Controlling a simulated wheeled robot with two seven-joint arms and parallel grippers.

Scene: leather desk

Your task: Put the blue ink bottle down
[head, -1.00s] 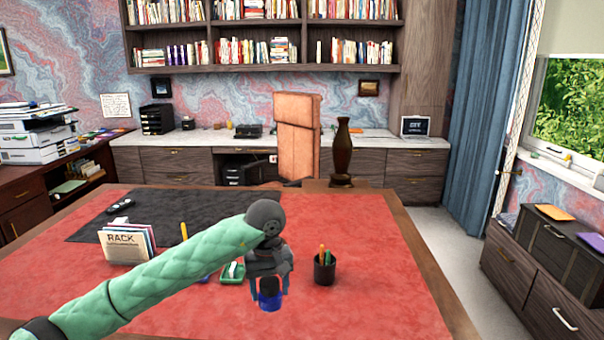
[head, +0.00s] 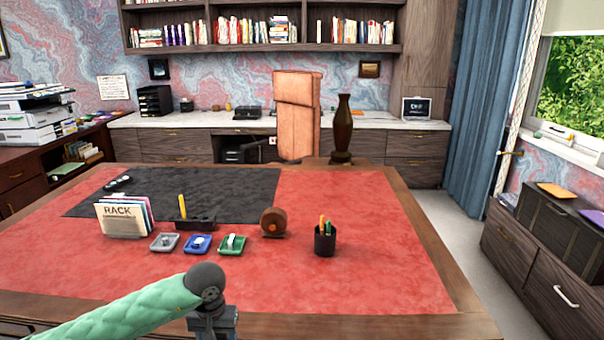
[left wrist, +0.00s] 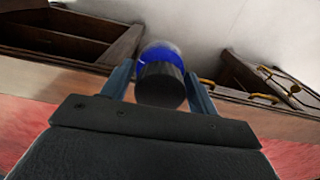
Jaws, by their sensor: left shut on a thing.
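The blue ink bottle (left wrist: 160,66), blue glass with a black cap, is between the two fingers of my left gripper (left wrist: 161,88) in the left wrist view. The cap is toward the camera. My left gripper is shut on it. In the head view my left gripper (head: 213,326) is at the bottom edge, by the desk's near wooden edge, and its fingers and the bottle are out of frame. My right gripper is not in view.
The red leather desk top (head: 390,265) is clear at front and right. A rack (head: 122,219), grey tray (head: 164,242), blue tray (head: 197,243), green tray (head: 232,244), brown round object (head: 272,222) and pen cup (head: 325,241) stand on it.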

